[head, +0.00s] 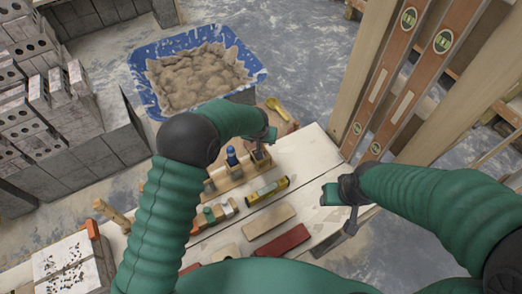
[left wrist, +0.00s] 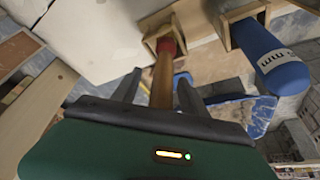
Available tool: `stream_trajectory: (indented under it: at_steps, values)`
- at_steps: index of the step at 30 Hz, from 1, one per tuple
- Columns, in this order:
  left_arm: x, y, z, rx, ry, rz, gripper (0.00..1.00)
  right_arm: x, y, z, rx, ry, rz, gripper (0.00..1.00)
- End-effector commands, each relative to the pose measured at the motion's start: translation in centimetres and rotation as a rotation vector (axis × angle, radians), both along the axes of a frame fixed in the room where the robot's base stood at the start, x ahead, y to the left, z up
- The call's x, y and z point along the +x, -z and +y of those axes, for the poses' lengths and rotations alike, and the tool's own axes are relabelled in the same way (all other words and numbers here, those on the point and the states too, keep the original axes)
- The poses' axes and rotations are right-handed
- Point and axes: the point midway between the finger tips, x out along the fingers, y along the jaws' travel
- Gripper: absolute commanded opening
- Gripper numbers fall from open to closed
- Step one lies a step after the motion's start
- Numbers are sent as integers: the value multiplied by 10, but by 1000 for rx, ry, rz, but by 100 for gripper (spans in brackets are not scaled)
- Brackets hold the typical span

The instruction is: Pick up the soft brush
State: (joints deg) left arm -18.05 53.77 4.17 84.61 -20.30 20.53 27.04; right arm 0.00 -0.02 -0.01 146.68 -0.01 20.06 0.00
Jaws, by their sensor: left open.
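My left gripper (head: 262,140) is at the far right end of a small wooden rack (head: 236,178) on the bench. In the left wrist view its two fingers (left wrist: 158,86) are open, one on each side of a slim wooden handle with a red collar (left wrist: 162,70). The collar sits in a square wooden holder. This may be the soft brush; its bristles are not visible. A gap shows beside the handle, so it is not gripped. My right gripper (head: 341,194) is above the bench's right side, seemingly empty; its jaw opening is unclear.
A blue bottle (left wrist: 282,62) stands in the neighbouring rack slot and also shows in the head view (head: 232,157). A yellow level (head: 267,190), a tan block (head: 268,221) and a red block (head: 284,241) lie in front. A blue tub (head: 143,74) of mortar stands behind.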

Motion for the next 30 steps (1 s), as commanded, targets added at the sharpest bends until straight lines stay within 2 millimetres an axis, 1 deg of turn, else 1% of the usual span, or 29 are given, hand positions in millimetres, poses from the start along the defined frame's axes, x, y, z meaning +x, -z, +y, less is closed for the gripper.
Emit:
stream_trajectory:
  at_steps: [1,3,6,10,11,22,23,30]
  values:
    - [4,10,0,0,-2,2,51,0,0,0,0,0,0,47]
    - [7,17,0,0,-1,1,51,0,0,0,0,0,0,47]
    - [9,21,-1,0,-1,0,51,0,0,0,0,0,0,47]
    - [8,20,-1,0,-1,0,51,0,0,0,0,0,0,47]
    - [8,20,-1,0,-1,0,50,0,0,0,0,0,0,47]
    - [9,20,-1,0,-1,0,2,0,0,0,0,0,0,47]
    - [8,20,-1,0,-1,0,0,0,0,0,0,0,0,47]
    - [9,20,-1,0,0,-1,0,0,0,0,0,0,0,47]
